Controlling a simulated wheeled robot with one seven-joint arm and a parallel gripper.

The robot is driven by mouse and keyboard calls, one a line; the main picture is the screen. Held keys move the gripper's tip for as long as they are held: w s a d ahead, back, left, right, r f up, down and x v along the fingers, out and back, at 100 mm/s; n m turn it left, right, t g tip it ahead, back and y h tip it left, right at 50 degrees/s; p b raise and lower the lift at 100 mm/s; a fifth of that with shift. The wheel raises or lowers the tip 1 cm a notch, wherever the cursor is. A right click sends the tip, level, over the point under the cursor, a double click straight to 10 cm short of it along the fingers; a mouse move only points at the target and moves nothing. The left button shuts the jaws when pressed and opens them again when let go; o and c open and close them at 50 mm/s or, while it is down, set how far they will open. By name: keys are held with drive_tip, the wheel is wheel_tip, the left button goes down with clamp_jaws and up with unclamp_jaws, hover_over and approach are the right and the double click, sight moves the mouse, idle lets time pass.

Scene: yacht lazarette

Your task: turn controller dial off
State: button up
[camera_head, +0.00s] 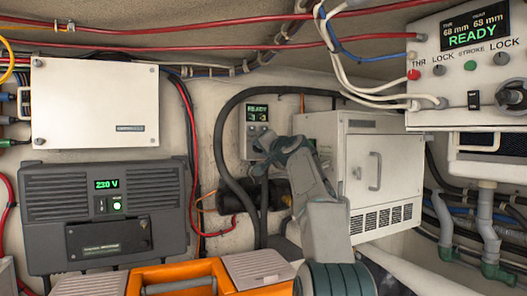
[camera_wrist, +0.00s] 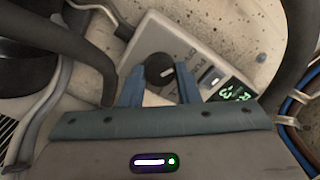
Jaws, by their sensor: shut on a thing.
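Lettering runs around the dial but is too small to read surely. My gripper (camera_wrist: 161,84) has its two blue-grey fingers on either side of the dial, shut on it. In the head view my gripper (camera_head: 262,147) covers the lower part of the controller and hides the dial.
A thick black hose (camera_head: 222,140) loops just left of the controller. A white cabinet (camera_head: 385,165) stands close at right. A dark 230 V unit (camera_head: 105,210) and an orange toolbox (camera_head: 175,275) are at left. A larger "READY" panel (camera_head: 465,90) hangs upper right.

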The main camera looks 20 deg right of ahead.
drive_tip(key=shift+n, duration=0.5)
drive_tip(key=o, duration=1)
drive_tip(key=s+b, duration=0.4)
drive_tip(key=s, duration=0.3)
drive_tip(key=s+b, duration=0.3)
drive_tip(key=s, duration=0.3)
drive_tip(key=shift+s+d+b, duration=0.2)
drive_tip(key=shift+s+b, duration=0.15)
